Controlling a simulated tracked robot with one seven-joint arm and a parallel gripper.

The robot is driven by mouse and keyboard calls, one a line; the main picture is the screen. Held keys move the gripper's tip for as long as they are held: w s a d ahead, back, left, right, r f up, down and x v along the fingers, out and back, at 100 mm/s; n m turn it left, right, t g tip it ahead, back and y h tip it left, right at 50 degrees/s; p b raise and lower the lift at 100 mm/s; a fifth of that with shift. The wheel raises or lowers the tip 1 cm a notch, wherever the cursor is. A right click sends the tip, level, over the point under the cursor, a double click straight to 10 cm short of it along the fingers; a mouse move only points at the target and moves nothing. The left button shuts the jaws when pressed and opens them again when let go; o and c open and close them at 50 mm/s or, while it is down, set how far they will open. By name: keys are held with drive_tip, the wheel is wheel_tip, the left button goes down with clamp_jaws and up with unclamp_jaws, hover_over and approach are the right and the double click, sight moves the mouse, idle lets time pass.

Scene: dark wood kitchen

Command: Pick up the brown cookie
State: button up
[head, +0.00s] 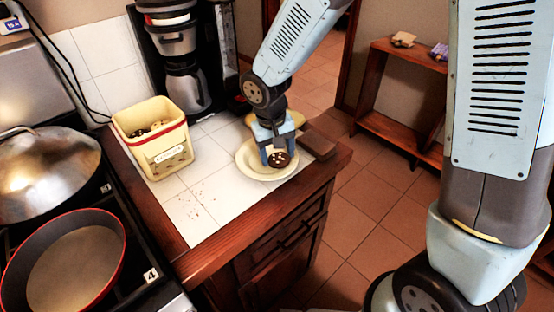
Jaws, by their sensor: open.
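The brown cookie (279,159), dark with pale spots, is on a cream plate (251,170) near the right end of the tiled counter. My gripper (272,153) points down over the plate, with its blue fingers at the cookie. It is open, and the cookie shows between or just in front of the fingertips; I cannot tell which. Part of the plate and the far side of the cookie are hidden by the fingers.
A cream cookie box (156,140) with cookies inside stands on the counter to the left. A coffee maker (183,62) stands behind. A yellowish item (296,118) and a brown block (317,144) lie near the plate. A red-rimmed pan (72,262) and a lidded pan (38,170) are on the stove.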

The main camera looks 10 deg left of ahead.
drive_tip(key=shift+s+d+f, duration=0.1)
drive_tip(key=shift+s+f, duration=0.05)
drive_tip(key=shift+f, duration=0.1)
drive_tip(key=shift+c, duration=0.2)
drive_tip(key=shift+f, duration=0.1)
drive_tip(key=c, duration=0.5)
drive_tip(key=shift+c, duration=0.6)
